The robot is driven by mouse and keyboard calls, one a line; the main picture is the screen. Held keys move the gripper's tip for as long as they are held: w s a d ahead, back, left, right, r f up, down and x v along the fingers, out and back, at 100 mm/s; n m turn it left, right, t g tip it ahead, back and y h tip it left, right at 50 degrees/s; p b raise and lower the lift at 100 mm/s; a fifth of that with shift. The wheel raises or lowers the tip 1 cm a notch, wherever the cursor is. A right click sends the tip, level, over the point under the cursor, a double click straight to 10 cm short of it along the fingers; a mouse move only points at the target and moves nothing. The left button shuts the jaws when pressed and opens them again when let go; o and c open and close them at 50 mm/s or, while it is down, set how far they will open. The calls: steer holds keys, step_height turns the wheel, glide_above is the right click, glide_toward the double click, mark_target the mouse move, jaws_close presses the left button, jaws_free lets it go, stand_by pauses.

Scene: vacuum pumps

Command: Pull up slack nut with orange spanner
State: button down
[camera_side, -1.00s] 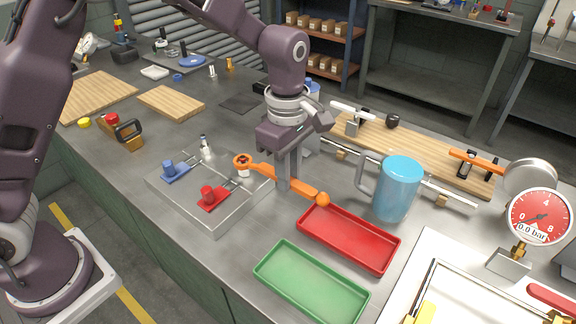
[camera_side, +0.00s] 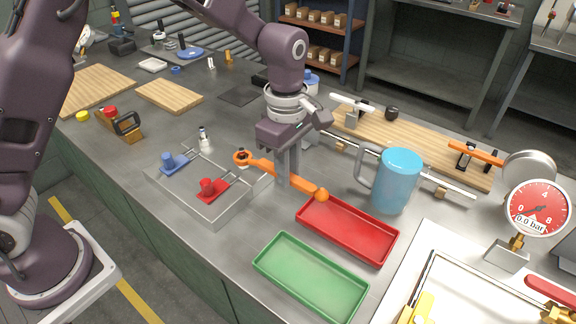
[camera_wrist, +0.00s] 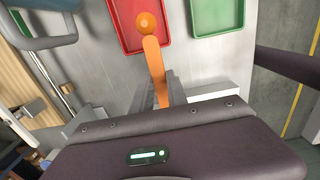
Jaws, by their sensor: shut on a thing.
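The orange spanner (camera_side: 300,184) is held level in my gripper (camera_side: 287,180), which is shut on its handle. Its ring end (camera_side: 242,157) sits at the far right corner of the metal block, around or just over a nut that is mostly hidden; I cannot tell how fully it is seated. Its ball end (camera_side: 322,195) points toward the red tray. In the wrist view the spanner handle (camera_wrist: 153,60) runs up from between my fingers, with the ball end at the top; the ring end is hidden there.
The metal block (camera_side: 212,214) carries a blue clamp (camera_side: 174,166) and a red clamp (camera_side: 209,189). A red tray (camera_side: 347,231), a green tray (camera_side: 310,277) and a blue mug (camera_side: 397,181) stand to the right. A pressure gauge (camera_side: 538,208) is at far right. Bench left of the block is fairly clear.

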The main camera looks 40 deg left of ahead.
steer(key=shift+f, duration=0.8)
steer(key=shift+s+a+m, duration=0.15)
steer(key=shift+s+m, duration=0.65)
steer(key=shift+s, duration=0.6)
steer(key=shift+s+a+m, duration=0.3)
steer(key=shift+s+m, duration=0.4)
steer(key=shift+s, duration=0.05)
